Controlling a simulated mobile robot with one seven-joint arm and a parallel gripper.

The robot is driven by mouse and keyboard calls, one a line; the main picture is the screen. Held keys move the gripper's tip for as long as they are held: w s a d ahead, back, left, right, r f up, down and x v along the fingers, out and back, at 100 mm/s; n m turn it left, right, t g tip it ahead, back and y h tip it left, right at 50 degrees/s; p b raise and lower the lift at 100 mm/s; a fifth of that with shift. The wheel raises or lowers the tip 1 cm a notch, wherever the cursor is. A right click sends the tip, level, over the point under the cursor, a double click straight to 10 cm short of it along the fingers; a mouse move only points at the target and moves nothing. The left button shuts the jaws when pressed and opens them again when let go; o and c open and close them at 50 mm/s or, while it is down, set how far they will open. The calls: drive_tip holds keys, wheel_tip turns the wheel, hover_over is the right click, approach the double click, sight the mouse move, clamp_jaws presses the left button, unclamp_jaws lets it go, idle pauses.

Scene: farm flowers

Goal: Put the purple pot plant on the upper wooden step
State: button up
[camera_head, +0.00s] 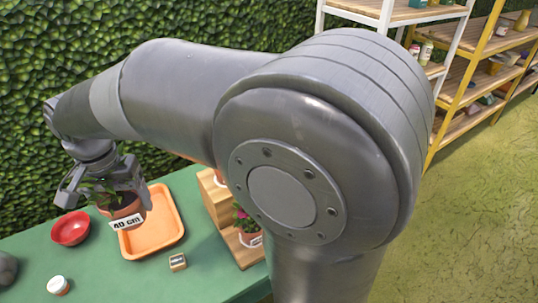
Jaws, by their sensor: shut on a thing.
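My gripper (106,197) is at the left, shut on a potted plant (122,208) with a terracotta-coloured pot, a white lettered label and green leaves. Its flower colour is hidden by the gripper. The held pot is over the left part of an orange tray (172,240); the gap below is hard to judge. The wooden steps (213,193) stand to the right, partly hidden behind my arm. Another potted plant with magenta-pink flowers (241,221) is on the lower step. Part of a pot (220,178) shows at the upper step, mostly hidden by my arm.
A red bowl (70,228) is left of the tray. Shelves (470,75) stand at the back right; a hedge is behind.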

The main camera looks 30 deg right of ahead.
wheel_tip(320, 180, up, 3)
drive_tip(key=shift+f, duration=0.2)
drive_tip(key=w+d+m, duration=0.3)
drive_tip(key=w+d, duration=0.1)
drive_tip(key=d, duration=0.6)
drive_tip(key=w+d+m, duration=0.3)
drive_tip(key=w+d, duration=0.1)
drive_tip(key=d, duration=0.5)
drive_tip(key=w+d+m, duration=0.3)
drive_tip(key=w+d, duration=0.1)
drive_tip(key=d, duration=0.6)
drive_tip(key=s+d+m, duration=0.3)
drive_tip(key=d, duration=0.8)
drive_tip(key=s+d+m, duration=0.2)
drive_tip(key=s+d, duration=0.1)
drive_tip(key=d, duration=0.7)
drive_tip(key=s+d+m, duration=0.3)
drive_tip(key=d, duration=0.8)
drive_tip(key=w+a+f, duration=0.1)
drive_tip(key=w+f, duration=0.2)
drive_tip(key=f, duration=0.1)
drive_tip(key=w+a+f, duration=0.2)
drive_tip(key=w+f, duration=0.2)
drive_tip(key=w+a+f, duration=0.2)
drive_tip(key=w+f, duration=0.1)
drive_tip(key=f, duration=0.1)
drive_tip(key=shift+w+a+f, duration=0.1)
drive_tip(key=shift+w+f, duration=0.3)
wheel_tip(320, 180, down, 4)
drive_tip(key=shift+r, duration=0.15)
